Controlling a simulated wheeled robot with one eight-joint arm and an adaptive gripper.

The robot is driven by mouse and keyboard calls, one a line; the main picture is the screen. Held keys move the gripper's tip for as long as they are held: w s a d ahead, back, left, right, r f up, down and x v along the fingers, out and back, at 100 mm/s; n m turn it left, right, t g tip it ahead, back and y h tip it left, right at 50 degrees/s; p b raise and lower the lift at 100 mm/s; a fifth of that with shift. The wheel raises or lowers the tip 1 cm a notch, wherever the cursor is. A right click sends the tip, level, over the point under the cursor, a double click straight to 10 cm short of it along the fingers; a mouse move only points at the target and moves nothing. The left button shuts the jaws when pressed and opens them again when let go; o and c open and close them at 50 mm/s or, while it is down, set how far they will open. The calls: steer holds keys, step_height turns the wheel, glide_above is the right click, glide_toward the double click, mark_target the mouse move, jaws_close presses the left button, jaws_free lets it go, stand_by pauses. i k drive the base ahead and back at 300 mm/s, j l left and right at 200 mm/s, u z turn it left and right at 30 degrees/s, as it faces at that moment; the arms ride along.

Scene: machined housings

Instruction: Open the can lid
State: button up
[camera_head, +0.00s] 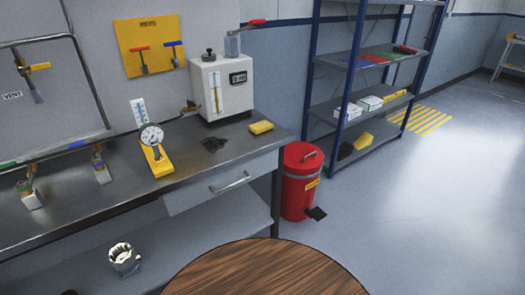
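The can is a red bin (299,197) on the floor, just right of the workbench end. A grey band runs below the lid, and a yellow label is on the front. A black pedal (316,213) sticks out at its foot. My gripper is not in view.
A steel workbench (110,197) with gauges and a white box (222,88) fills the left. A round wooden top (265,272) is in the near foreground. A blue-framed shelf rack (352,103) stands behind the bin. The floor to the right is clear.

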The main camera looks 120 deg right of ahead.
mark_target(298, 155)
steer(key=k+j+z, duration=0.15)
steer(key=z, duration=0.25)
steer(key=k+j+z, duration=0.2)
steer(key=z, duration=0.25)
steer(key=k+z, duration=0.2)
steer(key=z, duration=3.3)
steer(key=i+j+z, duration=0.3)
steer(key=i+j, duration=0.3)
